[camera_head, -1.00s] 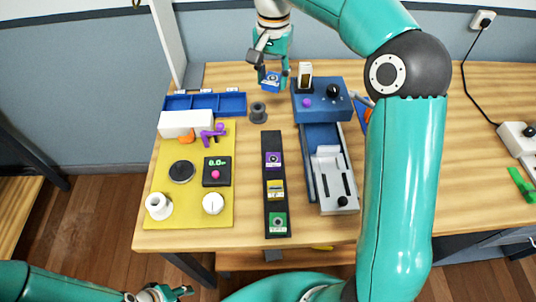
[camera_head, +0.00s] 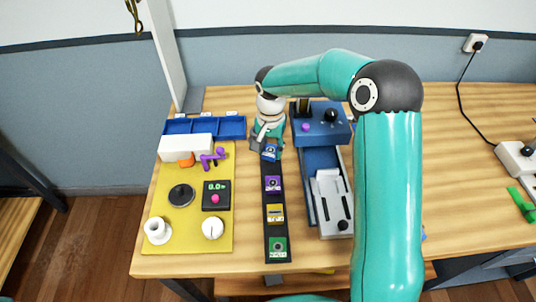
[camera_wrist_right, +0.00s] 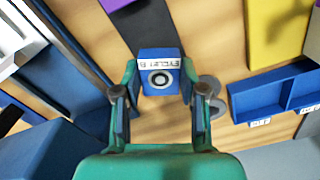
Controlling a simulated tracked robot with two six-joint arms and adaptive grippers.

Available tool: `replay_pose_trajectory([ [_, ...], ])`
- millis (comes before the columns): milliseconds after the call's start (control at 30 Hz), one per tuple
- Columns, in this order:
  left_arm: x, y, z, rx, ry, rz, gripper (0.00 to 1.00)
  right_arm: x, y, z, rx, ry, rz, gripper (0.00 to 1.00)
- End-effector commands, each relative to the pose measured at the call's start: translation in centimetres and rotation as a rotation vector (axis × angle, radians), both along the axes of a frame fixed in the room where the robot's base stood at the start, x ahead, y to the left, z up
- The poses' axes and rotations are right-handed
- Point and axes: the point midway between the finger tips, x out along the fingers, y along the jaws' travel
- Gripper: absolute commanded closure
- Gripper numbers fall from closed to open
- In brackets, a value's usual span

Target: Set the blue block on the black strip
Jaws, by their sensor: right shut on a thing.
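My right gripper (camera_head: 268,148) is shut on the blue block (camera_head: 270,153), at the far end of the black strip (camera_head: 274,230). The right wrist view shows the block (camera_wrist_right: 159,72) between the two fingers (camera_wrist_right: 159,95), its label and ring mark facing the camera. The dark strip (camera_wrist_right: 135,22) lies just beyond the block there. I cannot tell whether block and strip touch. On the strip sit a purple block (camera_head: 272,183), a yellow block (camera_head: 275,213) and a green block (camera_head: 278,247), from far to near. My left gripper is out of view.
Left of the strip is a yellow board (camera_head: 190,240) with knobs and a small display. A blue tray (camera_head: 232,128) stands behind it. A blue and grey device (camera_head: 330,205) stands close to the strip's right. A grey ring (camera_wrist_right: 214,110) lies near the gripper.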

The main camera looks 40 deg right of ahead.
Motion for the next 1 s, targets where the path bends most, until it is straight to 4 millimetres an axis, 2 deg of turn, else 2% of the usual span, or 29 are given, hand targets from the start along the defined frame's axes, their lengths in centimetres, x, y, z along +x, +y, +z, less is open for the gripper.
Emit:
replay_pose_trajectory([
  [100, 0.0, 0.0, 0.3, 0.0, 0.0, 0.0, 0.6, -0.1, 0.0, -1.7, 0.0, 0.004, -0.002, 1.0],
  [200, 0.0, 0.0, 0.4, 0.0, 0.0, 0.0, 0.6, 0.0, -0.1, -2.5, -0.001, 0.001, -0.001, 1.0],
  [533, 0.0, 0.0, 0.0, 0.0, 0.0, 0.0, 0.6, 0.0, -0.1, -2.9, -0.001, -0.001, -0.001, 1.0],
  [567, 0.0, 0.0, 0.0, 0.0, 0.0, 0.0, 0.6, 0.0, -0.1, -2.9, 0.0, 0.0, -0.001, 0.57],
  [700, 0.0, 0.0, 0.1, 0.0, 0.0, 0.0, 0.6, 0.0, -0.1, -2.8, -0.001, 0.001, -0.001, 0.34],
  [1000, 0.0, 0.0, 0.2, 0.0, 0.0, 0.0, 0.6, 0.0, 0.0, -2.8, -0.001, 0.001, -0.001, 0.34],
])
